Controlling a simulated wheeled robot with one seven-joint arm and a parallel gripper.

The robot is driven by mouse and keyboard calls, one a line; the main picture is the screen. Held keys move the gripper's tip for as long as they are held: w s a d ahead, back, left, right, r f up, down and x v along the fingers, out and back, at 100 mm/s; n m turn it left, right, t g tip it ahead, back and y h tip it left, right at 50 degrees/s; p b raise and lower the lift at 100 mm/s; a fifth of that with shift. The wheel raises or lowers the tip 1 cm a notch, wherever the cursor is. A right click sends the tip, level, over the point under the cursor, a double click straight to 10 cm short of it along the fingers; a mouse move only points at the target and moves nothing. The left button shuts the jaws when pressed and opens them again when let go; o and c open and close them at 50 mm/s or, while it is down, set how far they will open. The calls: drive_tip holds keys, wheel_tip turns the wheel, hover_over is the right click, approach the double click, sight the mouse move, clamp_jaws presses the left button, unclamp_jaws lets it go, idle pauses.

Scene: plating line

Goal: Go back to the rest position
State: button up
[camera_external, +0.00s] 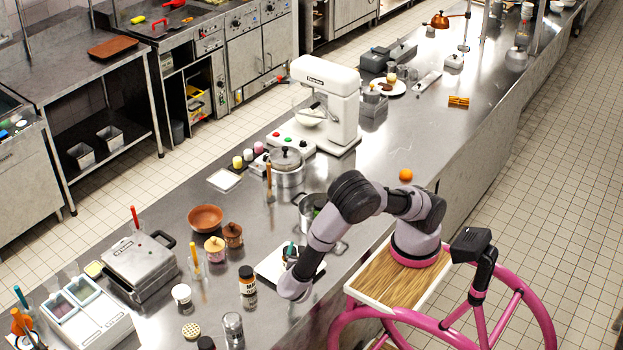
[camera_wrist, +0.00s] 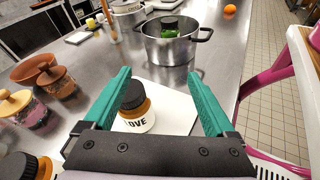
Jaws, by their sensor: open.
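My gripper (camera_wrist: 159,76) is open, its two teal fingers spread wide with nothing held. In the external view my gripper (camera_external: 290,250) is low over the counter, partly hidden by my arm. A brown jar with a black lid and a label reading "OVE" (camera_wrist: 137,108) stands upright on a white board (camera_wrist: 176,108). It appears between the fingers in the wrist view, close to the left one; I cannot tell if they touch.
A steel pot (camera_wrist: 170,48) beyond the board holds a black-lidded green item. An orange (camera_external: 406,175) lies near the counter edge. A mixer (camera_external: 326,95) stands farther back.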

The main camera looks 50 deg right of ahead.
drive_tip(key=s+d+r+m+y, duration=0.2)
drive_tip(key=d+r+m+y, duration=0.5)
drive_tip(key=d+r+m, duration=0.4)
drive_tip(key=s+d+r+m+y, duration=0.2)
drive_tip(key=d+r+m+y, duration=0.5)
drive_tip(key=d+r+m, duration=0.4)
wheel_tip(320, 180, up, 7)
drive_tip(key=m, duration=0.4)
drive_tip(key=shift+y, duration=0.3)
